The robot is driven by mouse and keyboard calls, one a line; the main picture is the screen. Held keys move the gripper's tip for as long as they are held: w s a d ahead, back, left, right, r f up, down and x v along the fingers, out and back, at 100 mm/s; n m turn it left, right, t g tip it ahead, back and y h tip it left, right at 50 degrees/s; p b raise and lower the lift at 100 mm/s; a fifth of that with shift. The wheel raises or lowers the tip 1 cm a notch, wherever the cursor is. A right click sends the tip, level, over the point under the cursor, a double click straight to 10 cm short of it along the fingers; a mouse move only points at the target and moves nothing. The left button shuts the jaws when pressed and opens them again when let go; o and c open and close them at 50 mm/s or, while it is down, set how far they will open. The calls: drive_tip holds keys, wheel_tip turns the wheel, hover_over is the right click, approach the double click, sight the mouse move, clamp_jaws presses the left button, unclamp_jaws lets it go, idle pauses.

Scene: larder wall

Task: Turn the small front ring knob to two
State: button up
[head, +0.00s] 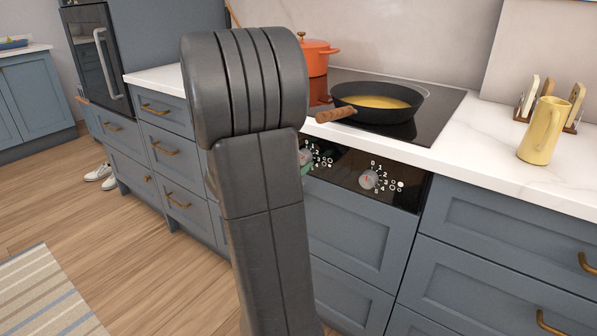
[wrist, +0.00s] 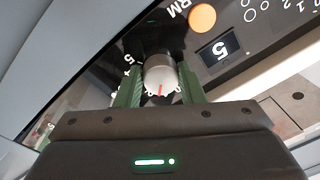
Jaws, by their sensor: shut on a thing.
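My gripper (wrist: 161,88) has its two green fingers on either side of a small silver knob (wrist: 160,75) in the wrist view, closed on it. The knob has a red pointer line on its face, and white numbers are printed around it, partly hidden by the fingers. I cannot tell which number the pointer meets. In the head view my arm hides most of the gripper; a bit of green finger shows at the left knob (head: 304,157) on the black control panel (head: 340,178). A second knob (head: 369,180) with a red mark is free to its right.
Above the panel is a black hob (head: 446,104) with a frying pan (head: 400,118), its wooden handle over the front edge, and an orange pot (head: 319,53). A yellow jug (head: 543,130) stands right. The wrist view shows an orange round light (wrist: 202,18) and a small display (wrist: 221,49).

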drive_tip(key=shift+m+b, duration=0.9)
drive_tip(key=shift+m, duration=0.4)
drive_tip(key=o, duration=1)
drive_tip(key=p+v, duration=0.2)
drive_tip(key=v, duration=1.1)
drive_tip(key=shift+s+a, duration=0.25)
drive_tip(key=shift+a, duration=0.1)
drive_tip(key=shift+f, duration=0.1)
drive_tip(key=b+x, duration=0.2)
drive_tip(key=x, duration=1.2)
